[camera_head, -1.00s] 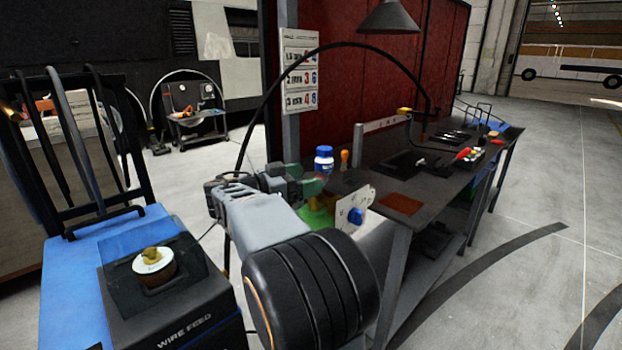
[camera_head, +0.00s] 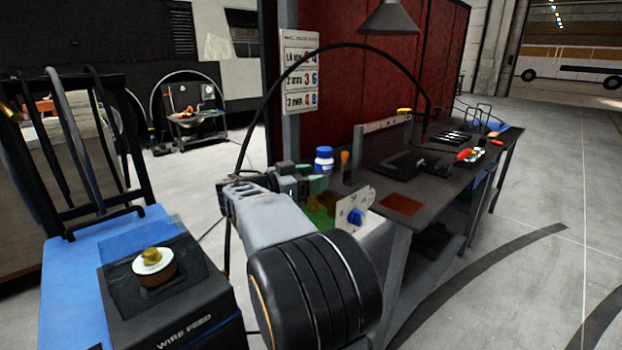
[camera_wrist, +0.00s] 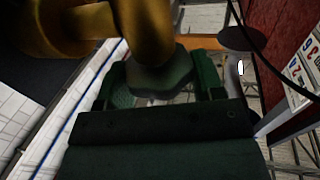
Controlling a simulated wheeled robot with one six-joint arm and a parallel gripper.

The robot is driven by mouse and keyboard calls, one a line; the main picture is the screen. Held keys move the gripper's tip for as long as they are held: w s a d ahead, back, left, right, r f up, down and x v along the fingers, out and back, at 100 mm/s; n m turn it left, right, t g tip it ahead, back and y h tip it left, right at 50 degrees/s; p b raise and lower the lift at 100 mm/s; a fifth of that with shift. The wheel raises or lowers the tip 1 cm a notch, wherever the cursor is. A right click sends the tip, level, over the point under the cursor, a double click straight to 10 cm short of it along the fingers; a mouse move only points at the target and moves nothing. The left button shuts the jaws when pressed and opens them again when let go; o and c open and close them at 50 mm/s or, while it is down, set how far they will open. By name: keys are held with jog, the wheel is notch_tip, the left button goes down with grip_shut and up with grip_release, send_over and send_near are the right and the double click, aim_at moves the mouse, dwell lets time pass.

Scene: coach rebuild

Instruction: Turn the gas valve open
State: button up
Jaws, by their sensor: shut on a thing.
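In the wrist view a dull green-grey knob (camera_wrist: 158,82), which looks like the gas valve's handle, sits under a brass fitting (camera_wrist: 148,32). My green gripper (camera_wrist: 162,80) has one finger on each side of the knob and is shut on it. In the head view my gripper (camera_head: 312,184) is small, beyond my grey forearm, near the front left corner of the workbench. A green surface (camera_head: 320,216) shows just below it, perhaps the gas cylinder. The valve cannot be made out in the head view, and how far it is turned cannot be told.
A white plate with a blue knob (camera_head: 355,216) stands close right of my arm. The dark workbench (camera_head: 440,172) holds a blue-lidded bottle (camera_head: 324,160) and tools. A blue wire-feed machine (camera_head: 165,290) is at left. The floor at right is open.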

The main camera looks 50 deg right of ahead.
jog(key=shift+c, duration=1)
jog(key=shift+f+b, duration=0.15)
jog(key=shift+b, duration=0.35)
jog(key=shift+s+f+n+t+b, duration=0.1)
jog(key=shift+n+t+b, duration=0.25)
jog(key=shift+b, duration=0.2)
jog(key=n+t+b, duration=0.1)
jog(key=b, duration=0.1)
jog(key=t+h+b, duration=0.1)
jog(key=t+b, duration=0.1)
jog(key=shift+s+f+n+b, duration=0.1)
jog(key=shift+f+n+b, duration=0.1)
jog(key=shift+n+b, duration=0.15)
jog(key=n+t+b, duration=0.2)
jog(key=t+b, duration=0.2)
jog(key=shift+r+n, duration=0.15)
jog(key=shift+n, duration=0.15)
jog(key=shift+r+n+t+b, duration=0.15)
jog(key=shift+n+t+b, duration=0.35)
jog(key=shift+t+b, duration=0.35)
jog(key=shift+r, duration=0.1)
